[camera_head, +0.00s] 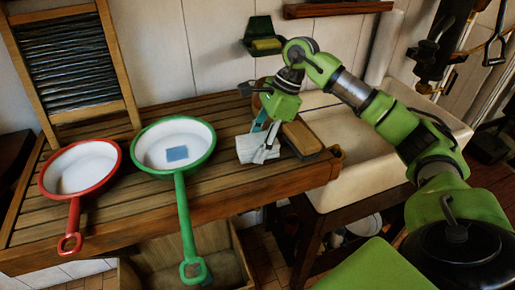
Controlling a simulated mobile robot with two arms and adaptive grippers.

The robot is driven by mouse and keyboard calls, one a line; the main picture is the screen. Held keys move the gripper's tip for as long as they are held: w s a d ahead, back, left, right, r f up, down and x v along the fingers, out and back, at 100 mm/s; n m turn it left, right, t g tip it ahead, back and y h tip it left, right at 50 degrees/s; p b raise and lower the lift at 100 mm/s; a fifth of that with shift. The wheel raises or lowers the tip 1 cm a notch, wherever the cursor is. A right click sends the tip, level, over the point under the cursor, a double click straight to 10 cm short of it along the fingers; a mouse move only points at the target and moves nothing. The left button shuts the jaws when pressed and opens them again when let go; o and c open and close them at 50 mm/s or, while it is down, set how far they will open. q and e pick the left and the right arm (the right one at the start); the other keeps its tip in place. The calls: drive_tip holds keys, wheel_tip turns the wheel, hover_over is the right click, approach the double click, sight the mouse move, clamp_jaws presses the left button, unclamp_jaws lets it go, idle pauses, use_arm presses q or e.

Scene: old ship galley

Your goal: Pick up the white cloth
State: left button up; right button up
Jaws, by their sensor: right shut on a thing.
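The white cloth (252,150) is at the right end of the slatted wooden table (225,197). My right gripper (266,150) reaches down over it from the right, with its fingers shut on the cloth. I cannot tell whether the cloth is clear of the table top. The fingers hide part of the cloth. My left gripper is not in view.
A brown block-like item (302,138) lies just right of the cloth. A green-rimmed pan (184,215) and a red-rimmed pan (70,226) rest to the left. A pale sink (375,140) adjoins the table. A washboard (72,65) leans at the back left.

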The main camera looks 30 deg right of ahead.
drive_tip(key=shift+w+r+b, duration=0.1)
drive_tip(key=shift+r+b, duration=0.4)
drive_tip(key=shift+r, duration=0.35)
drive_tip(key=s+a+r+b, duration=0.3)
drive_tip(key=s+a+r, duration=0.7)
drive_tip(key=shift+r, duration=0.1)
